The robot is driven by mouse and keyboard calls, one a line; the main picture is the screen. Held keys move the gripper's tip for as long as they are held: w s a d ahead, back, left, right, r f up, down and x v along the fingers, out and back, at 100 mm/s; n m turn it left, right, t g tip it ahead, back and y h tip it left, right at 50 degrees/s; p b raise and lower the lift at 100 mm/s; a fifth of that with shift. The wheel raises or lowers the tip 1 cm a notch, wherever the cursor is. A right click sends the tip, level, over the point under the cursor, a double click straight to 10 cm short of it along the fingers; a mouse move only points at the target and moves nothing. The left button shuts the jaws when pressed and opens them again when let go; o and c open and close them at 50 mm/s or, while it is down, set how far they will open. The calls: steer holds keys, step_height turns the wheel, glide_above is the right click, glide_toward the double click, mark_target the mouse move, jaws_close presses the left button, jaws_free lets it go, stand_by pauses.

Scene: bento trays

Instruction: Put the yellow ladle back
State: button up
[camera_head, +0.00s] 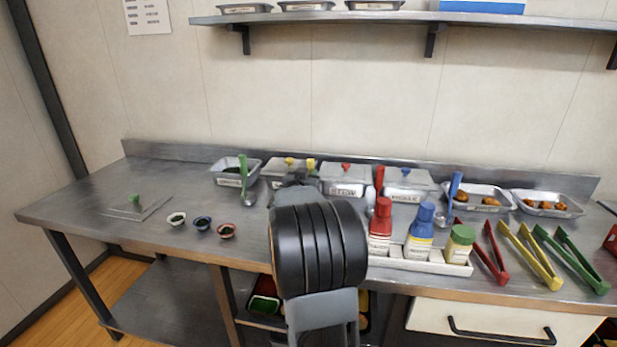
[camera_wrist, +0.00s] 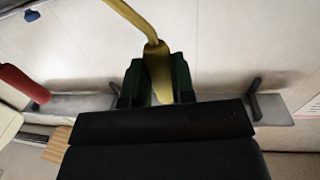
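The yellow ladle shows in the wrist view, its handle (camera_wrist: 158,75) between the two green fingers of my gripper (camera_wrist: 157,85) and its stem running up to the top left. The fingers close on the handle from both sides. The ladle's bowl is out of that view. In the head view my own arm hides most of the gripper (camera_head: 298,180). A small yellow piece (camera_head: 311,164) shows just above it, probably the ladle's handle. The lidded tray with a yellow knob (camera_head: 289,161) stands at the back, partly behind my arm.
A green ladle (camera_head: 243,175) leans at an open tray (camera_head: 228,179); red (camera_head: 379,180) and blue (camera_head: 454,187) ladles stand further right. Bottles (camera_head: 419,231) fill a white rack in front. Tongs (camera_head: 535,255) lie at the right. The left counter has free room.

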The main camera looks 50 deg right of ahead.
steer(key=o, duration=0.4)
steer(key=shift+o, duration=0.2)
steer(key=p+v, duration=0.2)
steer(key=v, duration=1)
steer(key=w+a+f+n+t+y, duration=0.2)
steer(key=a+n+y, duration=0.3)
steer(key=a, duration=0.4)
steer(key=w+a+f+n+t+y, duration=0.2)
steer(key=w+a+n+t+y, duration=0.15)
steer(key=a+y, duration=0.55)
steer(key=s+a+f+n+g, duration=0.1)
steer(key=s+a+f+g, duration=0.1)
steer(key=s, duration=0.3)
steer(key=s+a+f+n+g+y, duration=0.1)
steer(key=s+a+f+n+g, duration=0.1)
steer(key=s+a+f+g, duration=0.1)
steer(key=s+a+f+n+g+y, duration=0.1)
steer(key=s+a+f+g, duration=0.1)
steer(key=s+a+g, duration=0.3)
steer(key=s, duration=0.3)
steer(key=shift+s+a+f, duration=0.15)
steer(key=shift+s+f, duration=0.1)
